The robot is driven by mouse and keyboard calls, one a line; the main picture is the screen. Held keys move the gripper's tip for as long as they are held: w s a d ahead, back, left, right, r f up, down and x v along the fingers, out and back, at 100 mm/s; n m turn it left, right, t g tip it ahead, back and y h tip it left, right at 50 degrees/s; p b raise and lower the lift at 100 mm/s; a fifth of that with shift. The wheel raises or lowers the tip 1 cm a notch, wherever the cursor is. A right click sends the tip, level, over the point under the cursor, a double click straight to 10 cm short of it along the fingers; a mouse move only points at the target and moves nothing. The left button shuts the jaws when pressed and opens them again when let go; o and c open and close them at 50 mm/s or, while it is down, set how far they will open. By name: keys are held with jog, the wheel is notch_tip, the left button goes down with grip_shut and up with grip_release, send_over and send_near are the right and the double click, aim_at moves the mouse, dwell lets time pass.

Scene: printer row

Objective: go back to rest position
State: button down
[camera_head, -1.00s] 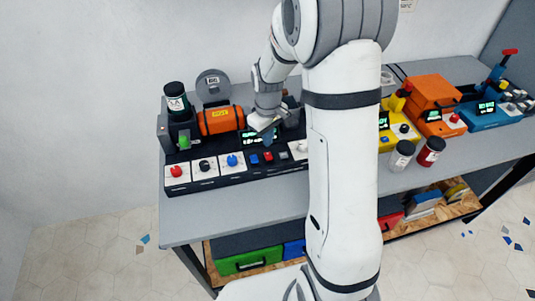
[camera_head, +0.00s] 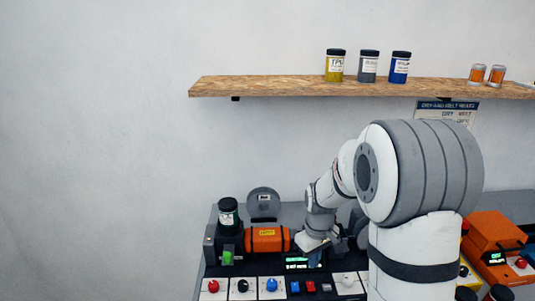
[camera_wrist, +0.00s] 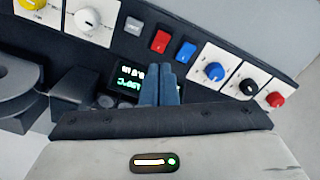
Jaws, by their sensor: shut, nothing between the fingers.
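My gripper (camera_wrist: 157,85) is shut and empty; its blue-grey fingers lie together in the wrist view. It hangs over the dark control panel, in front of the lit green display (camera_wrist: 125,78), partly covering it. In the head view my gripper (camera_head: 314,257) is small and partly hidden by my own wrist, just right of the orange cylinder (camera_head: 267,240). My arm reaches in from the right and hides part of the bench.
The panel carries red (camera_wrist: 276,99), black (camera_wrist: 249,87) and blue (camera_wrist: 214,71) knobs. A dark jar (camera_head: 228,218) stands on the machine at left. A wooden shelf (camera_head: 270,87) with several jars hangs above. An orange machine (camera_head: 490,238) stands at right.

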jog(key=s+r+m+t, duration=0.1)
jog(key=s+r+m, duration=0.2)
jog(key=s+r, duration=0.4)
jog(key=s+r+m+t, duration=0.2)
jog(key=s+r, duration=0.5)
jog(key=s, duration=0.7)
jog(key=shift+m, duration=0.4)
jog(key=shift+s+a, duration=0.1)
